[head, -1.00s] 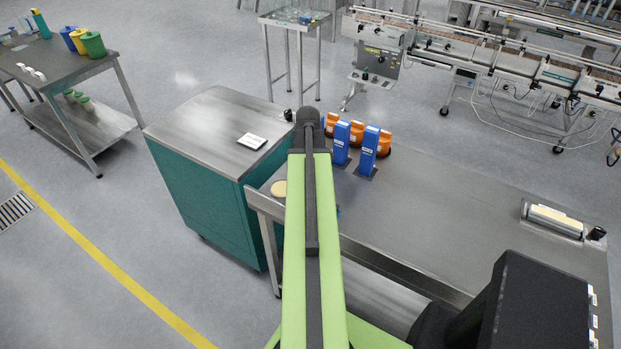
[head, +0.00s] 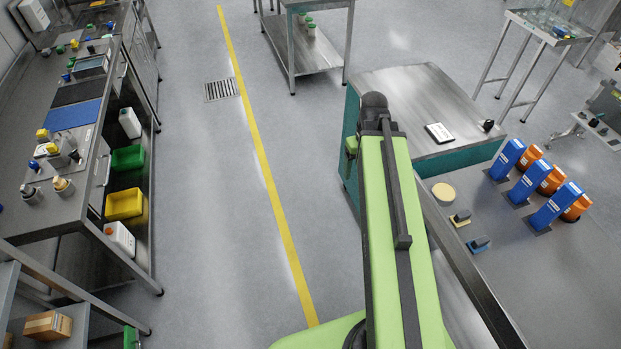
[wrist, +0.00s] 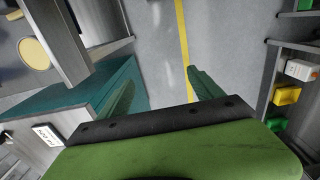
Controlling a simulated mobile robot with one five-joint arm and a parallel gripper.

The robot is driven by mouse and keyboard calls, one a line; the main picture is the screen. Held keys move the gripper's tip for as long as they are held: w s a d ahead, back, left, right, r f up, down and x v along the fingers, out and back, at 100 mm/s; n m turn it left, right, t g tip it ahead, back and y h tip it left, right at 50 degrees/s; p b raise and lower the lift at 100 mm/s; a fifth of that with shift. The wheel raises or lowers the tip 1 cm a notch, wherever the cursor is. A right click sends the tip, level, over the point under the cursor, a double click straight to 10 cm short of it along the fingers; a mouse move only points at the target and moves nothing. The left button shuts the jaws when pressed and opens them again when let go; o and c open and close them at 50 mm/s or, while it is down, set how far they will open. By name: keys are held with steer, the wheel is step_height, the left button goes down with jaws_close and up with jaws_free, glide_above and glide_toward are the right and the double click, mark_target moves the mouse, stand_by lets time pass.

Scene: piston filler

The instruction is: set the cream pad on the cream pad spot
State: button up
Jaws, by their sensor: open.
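A flat round cream disc (head: 443,191) lies at the left end of the steel table in the head view. It also shows at the upper left in the wrist view (wrist: 34,54). Just below it in the head view is a small block with a cream base and dark grip (head: 460,219). I cannot tell for sure which of these is the cream pad and which marks its spot. My gripper (wrist: 162,92) is open and empty, over bare floor, left of the table. In the head view it is mostly hidden by my arm.
A blue-based block (head: 478,244) sits near the cream-based one. Several blue dispensers (head: 507,158) and orange containers stand behind. A teal cabinet (head: 400,84) with a label card adjoins the table. A cluttered bench (head: 65,205) stands at left. The floor between is clear.

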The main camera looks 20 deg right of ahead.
steer(key=w+a, duration=0.1)
steer(key=a, duration=1.8)
steer(key=shift+w+a, duration=0.2)
steer(key=shift+w, duration=0.05)
